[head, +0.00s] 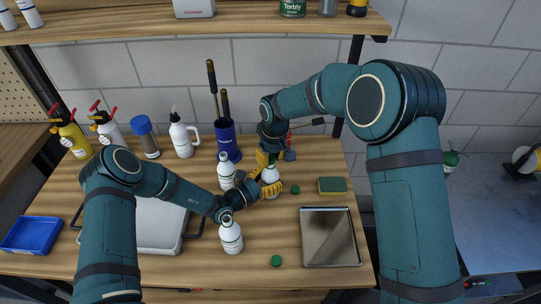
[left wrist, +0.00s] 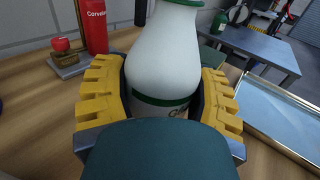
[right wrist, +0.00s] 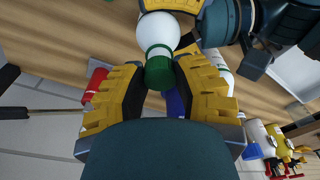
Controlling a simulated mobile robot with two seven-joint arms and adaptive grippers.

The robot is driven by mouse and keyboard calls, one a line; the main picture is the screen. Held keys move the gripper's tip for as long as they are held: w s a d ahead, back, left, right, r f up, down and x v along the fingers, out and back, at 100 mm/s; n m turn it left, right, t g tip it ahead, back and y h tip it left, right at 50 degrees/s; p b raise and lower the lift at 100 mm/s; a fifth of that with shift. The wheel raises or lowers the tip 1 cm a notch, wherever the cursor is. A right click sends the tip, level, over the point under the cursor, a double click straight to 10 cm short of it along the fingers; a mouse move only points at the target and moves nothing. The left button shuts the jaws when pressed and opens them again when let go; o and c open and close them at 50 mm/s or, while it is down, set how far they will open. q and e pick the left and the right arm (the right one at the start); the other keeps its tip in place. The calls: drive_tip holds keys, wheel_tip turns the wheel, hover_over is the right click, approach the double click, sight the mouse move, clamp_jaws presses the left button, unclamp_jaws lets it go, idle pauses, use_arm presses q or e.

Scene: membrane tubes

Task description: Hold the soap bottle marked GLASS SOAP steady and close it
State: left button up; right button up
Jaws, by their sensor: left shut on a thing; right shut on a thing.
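A white soap bottle (head: 270,175) stands upright near the middle of the bench. My left gripper (head: 262,190) is shut around its body; in the left wrist view the bottle (left wrist: 165,55) fills the space between the yellow fingers, and only the start of its label, a "G", shows. My right gripper (head: 264,160) is above the bottle, pointing down. In the right wrist view its fingers are shut on a green cap (right wrist: 160,73), in line with the bottle's neck. I cannot tell whether the cap is seated on the threads.
Two similar white bottles (head: 226,171) (head: 231,238) stand to the left. Loose green caps (head: 295,189) (head: 276,261) lie on the bench. A sponge (head: 333,186) and a metal tray (head: 330,210) are at right. A blue holder (head: 228,145) with tools stands behind.

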drive_tip(key=shift+f, duration=0.5)
idle(0.4)
